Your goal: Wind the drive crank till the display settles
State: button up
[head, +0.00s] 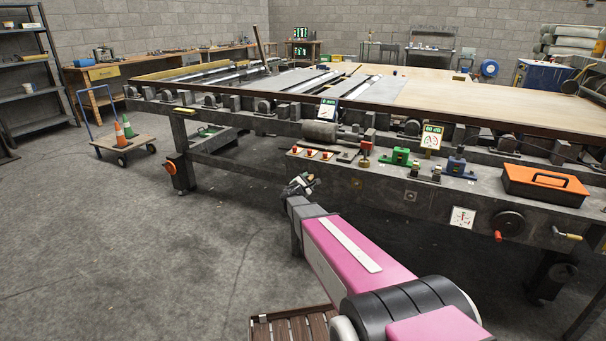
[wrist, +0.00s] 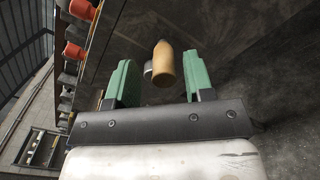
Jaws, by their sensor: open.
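My gripper (head: 301,184) is low in front of the long machine bench, below its row of red buttons (head: 310,153). In the wrist view, its green fingers (wrist: 159,58) are open, with a tan wooden handle (wrist: 164,65) showing between them, not clamped. Its mounting is largely hidden, and I cannot pick it out in the head view. Farther right on the bench front are a crank with a red grip (head: 498,236) and one with a yellow grip (head: 567,236). A small display reads "0 mm" (head: 328,109); another sign seems to read "60 dB" (head: 432,137).
An orange toolbox (head: 545,185) sits on the bench's right ledge, near green (head: 400,156) and blue (head: 456,165) devices. Red buttons (wrist: 75,50) line the edge left of my gripper in the wrist view. A cart with cones (head: 124,142) stands left; the floor between is clear.

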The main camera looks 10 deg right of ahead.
jog(key=v, duration=0.7)
dwell(0.4)
jog(key=s+d+f+m+g+y, duration=0.1)
jog(key=s+d+f+m+g, duration=0.15)
jog(key=s+m+g, duration=0.45)
jog(key=s+d+f+m+g, duration=0.25)
jog(key=s+d+m, duration=0.2)
jog(key=s, duration=0.45)
jog(key=s+a+m+g+y, duration=0.2)
jog(key=s+a+m+y, duration=0.2)
jog(key=s, duration=0.3)
jog(key=s+a+m+g+y, duration=0.3)
jog(key=s+a+m+y, duration=0.1)
jog(key=s, duration=0.4)
jog(key=shift+s+a+f+y, duration=0.25)
jog(key=shift+f+y, duration=0.05)
jog(key=shift+y, duration=0.5)
jog(key=shift+w, duration=0.1)
jog(key=shift+c, duration=0.4)
